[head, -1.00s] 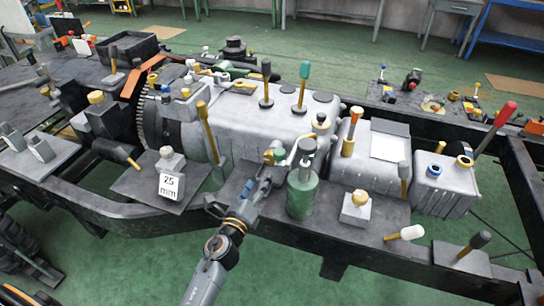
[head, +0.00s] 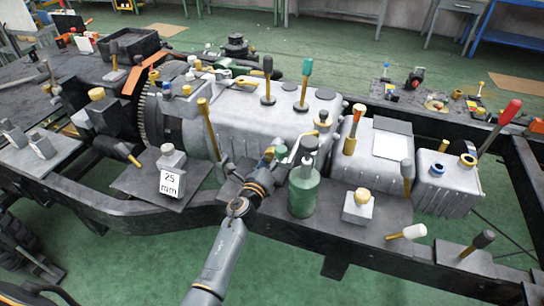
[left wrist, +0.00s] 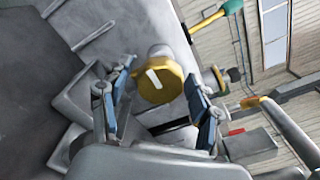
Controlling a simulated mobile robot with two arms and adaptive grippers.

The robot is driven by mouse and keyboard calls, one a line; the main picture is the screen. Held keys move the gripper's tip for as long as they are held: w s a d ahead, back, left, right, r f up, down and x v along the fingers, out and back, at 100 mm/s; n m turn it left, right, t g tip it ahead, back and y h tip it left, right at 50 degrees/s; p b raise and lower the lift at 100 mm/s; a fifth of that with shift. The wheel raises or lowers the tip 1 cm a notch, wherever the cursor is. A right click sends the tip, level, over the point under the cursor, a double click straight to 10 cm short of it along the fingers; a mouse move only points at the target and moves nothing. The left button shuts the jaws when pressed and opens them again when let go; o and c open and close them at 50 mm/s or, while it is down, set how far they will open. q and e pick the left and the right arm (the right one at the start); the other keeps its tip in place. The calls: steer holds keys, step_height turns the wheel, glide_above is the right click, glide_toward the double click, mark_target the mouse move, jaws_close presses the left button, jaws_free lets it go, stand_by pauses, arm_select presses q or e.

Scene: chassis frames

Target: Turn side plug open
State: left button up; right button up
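The side plug (left wrist: 160,82) is a round yellow cap with a white bar mark on its face. It shows in the left wrist view on the grey housing, with the bar slightly tilted. My left gripper (left wrist: 160,72) is open, its two blue-padded fingers on either side of the plug. A gap shows between the plug and each finger. In the head view my left gripper (head: 273,158) is at the front side of the grey gearbox housing (head: 245,125), where it largely hides the plug. My right gripper is not in view.
A green bottle-shaped can (head: 303,192) stands on the frame just right of my left gripper. A yellow-handled lever (head: 208,128) rises to its left. A 25 mm block (head: 171,180) sits on a plate further left. A yellow-knobbed block (head: 358,208) lies right of the can.

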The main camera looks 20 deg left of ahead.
arm_select(q)
steer(key=c, duration=0.9)
steer(key=shift+o, duration=0.2)
steer(key=shift+n, duration=0.3)
steer(key=n, duration=0.3)
steer(key=shift+n, duration=0.4)
steer(key=n, duration=0.9)
steer(key=shift+p, duration=0.4)
steer(key=shift+n, duration=1.7)
